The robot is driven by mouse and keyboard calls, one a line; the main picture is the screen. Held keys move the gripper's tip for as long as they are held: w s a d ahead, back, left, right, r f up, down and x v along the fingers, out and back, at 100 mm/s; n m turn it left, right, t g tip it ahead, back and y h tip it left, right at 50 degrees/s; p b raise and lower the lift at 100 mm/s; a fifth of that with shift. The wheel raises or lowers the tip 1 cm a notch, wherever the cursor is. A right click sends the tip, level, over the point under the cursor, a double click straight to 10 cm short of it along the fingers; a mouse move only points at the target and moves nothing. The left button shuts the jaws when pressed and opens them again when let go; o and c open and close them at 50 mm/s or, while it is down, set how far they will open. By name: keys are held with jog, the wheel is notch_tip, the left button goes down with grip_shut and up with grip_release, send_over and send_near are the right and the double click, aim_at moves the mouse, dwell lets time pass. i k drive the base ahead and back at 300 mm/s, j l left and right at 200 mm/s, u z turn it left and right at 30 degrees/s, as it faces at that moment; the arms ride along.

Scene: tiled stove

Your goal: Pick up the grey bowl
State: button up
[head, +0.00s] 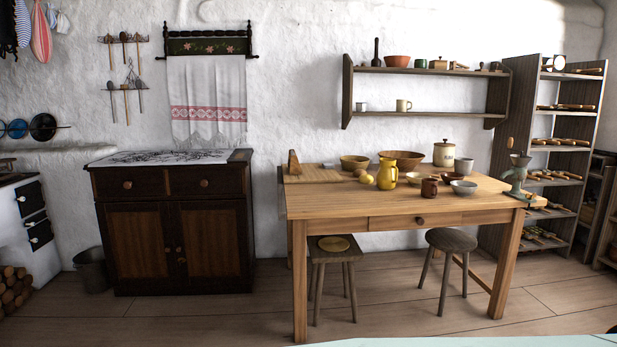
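The grey bowl (464,188) is small and stands upright on the wooden table (340,201), right of the table's middle and near its front edge. A brown mug (429,188) stands to its left, and a small pale bowl (450,177) sits close behind it. A grey mug (463,166) stands farther back. Whether the grey bowl touches the pale bowl I cannot tell. My gripper is not in view.
A yellow jug (387,174), larger bowls and a lidded jar (444,153) crowd the table's middle and back. A grinder (518,175) stands at its right end. Two stools (451,240) (334,250) stand at its front. Bare tabletop lies right of the bowl.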

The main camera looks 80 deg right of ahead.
aim_at(461, 188)
jog(key=z, duration=3.5)
